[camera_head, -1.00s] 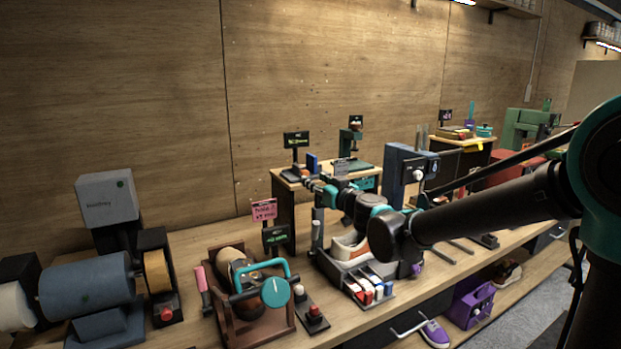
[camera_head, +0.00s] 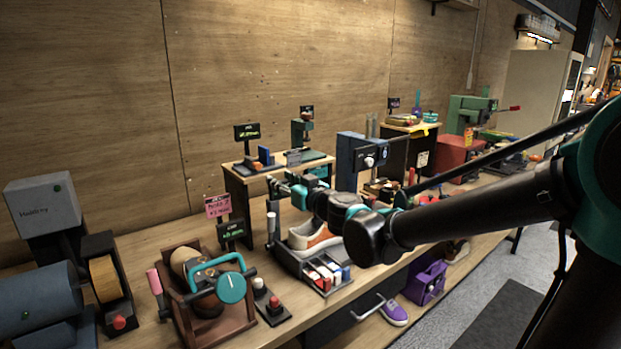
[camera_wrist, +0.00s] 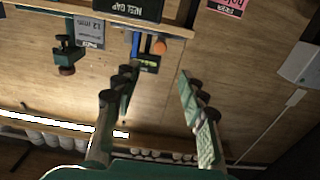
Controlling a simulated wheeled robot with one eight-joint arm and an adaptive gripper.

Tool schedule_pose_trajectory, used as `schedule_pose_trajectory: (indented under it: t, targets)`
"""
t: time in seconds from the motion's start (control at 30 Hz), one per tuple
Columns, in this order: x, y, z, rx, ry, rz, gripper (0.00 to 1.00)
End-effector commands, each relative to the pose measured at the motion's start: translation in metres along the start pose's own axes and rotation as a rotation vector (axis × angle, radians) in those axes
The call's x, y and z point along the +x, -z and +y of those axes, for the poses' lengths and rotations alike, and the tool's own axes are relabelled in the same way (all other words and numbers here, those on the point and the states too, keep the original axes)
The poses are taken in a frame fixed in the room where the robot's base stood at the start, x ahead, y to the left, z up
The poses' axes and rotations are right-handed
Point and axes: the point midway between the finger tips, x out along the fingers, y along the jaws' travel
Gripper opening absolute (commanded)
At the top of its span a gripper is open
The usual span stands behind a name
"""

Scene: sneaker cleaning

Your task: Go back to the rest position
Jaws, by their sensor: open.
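My gripper (camera_wrist: 158,100) is open and empty in the wrist view, its two fingers spread wide with the wooden wall behind them. In the head view my dark arm reaches in from the right, and my teal-jointed gripper (camera_head: 285,188) is raised over the bench, in front of the small raised wooden shelf. A sneaker (camera_head: 312,236), white and brown, sits in a dark tray below my wrist. Part of the sneaker's surroundings is hidden behind my arm.
A machine with a teal handle (camera_head: 230,288) and a blue grinder-like machine (camera_head: 40,305) stand at left. Signs (camera_head: 247,132) stand by the raised shelf. A blue upright post unit (camera_head: 362,158) is close behind my arm.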

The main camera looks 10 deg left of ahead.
Motion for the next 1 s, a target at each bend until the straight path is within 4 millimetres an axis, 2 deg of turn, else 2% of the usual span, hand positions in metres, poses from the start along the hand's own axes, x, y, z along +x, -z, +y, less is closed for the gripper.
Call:
schedule_pose_trajectory:
  t: [0.17,0.27,0.37,0.57,0.7,0.8,0.9,1.0]
  targets:
    - [-0.018,-0.010,0.013,0.000,0.015,-0.022,0.42]
    - [-0.045,-0.032,0.030,0.009,0.035,-0.083,0.42]
    - [-0.085,-0.071,0.051,0.034,0.039,-0.203,0.42]
    - [-0.178,-0.164,0.093,0.144,-0.063,-0.519,0.42]
    - [-0.252,-0.221,0.120,0.246,-0.212,-0.730,0.42]
    - [-0.308,-0.256,0.136,0.327,-0.350,-0.865,0.42]
    - [-0.360,-0.282,0.146,0.402,-0.494,-0.975,0.42]
    - [-0.402,-0.299,0.152,0.462,-0.620,-1.051,0.42]
